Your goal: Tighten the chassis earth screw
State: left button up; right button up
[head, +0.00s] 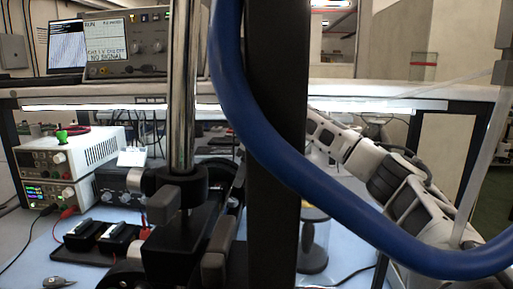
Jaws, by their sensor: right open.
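I cannot make out the chassis earth screw or a tool for it in the head view. My right arm comes in from the lower right and reaches up and left. Its end, with my right gripper (314,126), is at the edge of a thick dark upright post (276,150). The post and a blue hose (300,185) hide most of what lies there, so I cannot see what is between the fingers. The right gripper is open. My left gripper is not in view.
A chrome pole (184,90) with a black clamp (172,200) stands close in front. A stacked power supply (65,165) with leads stands left. An oscilloscope (125,42) sits on the shelf (400,88). Blue bench surface shows lower left.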

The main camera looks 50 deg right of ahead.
jog(key=v, duration=0.9)
